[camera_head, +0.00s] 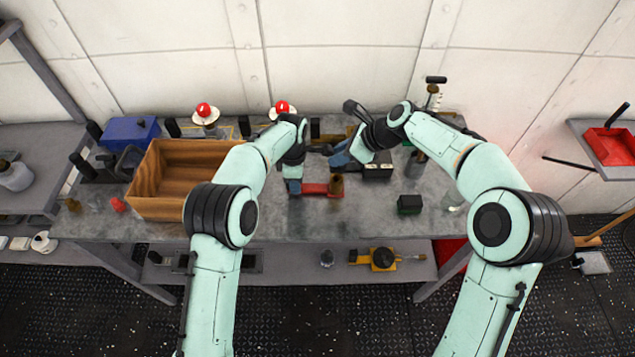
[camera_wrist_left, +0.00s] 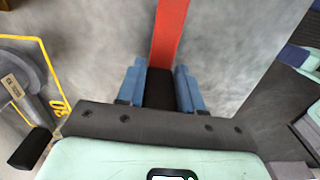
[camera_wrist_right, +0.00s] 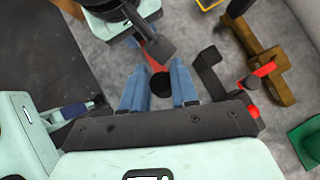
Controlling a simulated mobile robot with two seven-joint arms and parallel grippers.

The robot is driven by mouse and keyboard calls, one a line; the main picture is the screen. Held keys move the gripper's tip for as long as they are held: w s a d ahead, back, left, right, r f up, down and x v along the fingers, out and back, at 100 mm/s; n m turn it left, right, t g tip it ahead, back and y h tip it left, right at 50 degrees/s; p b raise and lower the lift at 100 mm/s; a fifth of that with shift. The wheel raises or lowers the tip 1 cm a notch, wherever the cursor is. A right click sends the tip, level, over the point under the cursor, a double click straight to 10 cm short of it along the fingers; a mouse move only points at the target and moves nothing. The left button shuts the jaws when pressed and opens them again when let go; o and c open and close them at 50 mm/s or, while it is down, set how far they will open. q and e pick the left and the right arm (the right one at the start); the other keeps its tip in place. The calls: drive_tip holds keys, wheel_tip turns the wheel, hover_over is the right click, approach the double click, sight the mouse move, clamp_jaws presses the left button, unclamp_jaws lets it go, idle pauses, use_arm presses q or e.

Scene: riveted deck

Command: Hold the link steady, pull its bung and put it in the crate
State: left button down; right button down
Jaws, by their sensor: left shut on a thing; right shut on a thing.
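The link (camera_head: 314,188) shows as a red bar above the table in the head view. My left gripper (camera_head: 294,186) is shut on its left end; the left wrist view shows the dark end of the red link (camera_wrist_left: 170,35) between the blue fingers (camera_wrist_left: 160,88). A brown cylindrical part shows at the link's right end. My right gripper (camera_head: 338,160) is by that end. In the right wrist view its fingers (camera_wrist_right: 159,88) are shut on a dark round piece, the bung (camera_wrist_right: 160,84), beside the red bar. I cannot tell how far the bung sits in the link.
The open wooden crate (camera_head: 160,209) stands left of my left arm and looks empty. A blue box (camera_head: 130,131) is behind it. A small dark green block (camera_head: 409,204) lies right of the grippers. The table front between crate and block is mostly clear.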

use_arm(q)
drive_tip(key=shift+s+f, duration=0.1)
drive_tip(key=shift+f, duration=0.05)
drive_tip(key=c, duration=0.6)
unclamp_jaws()
drive_tip(key=shift+f, duration=0.1)
drive_tip(key=shift+c, duration=0.2)
wheel_tip(320, 180, up, 13)
drive_tip(key=shift+f, duration=0.2)
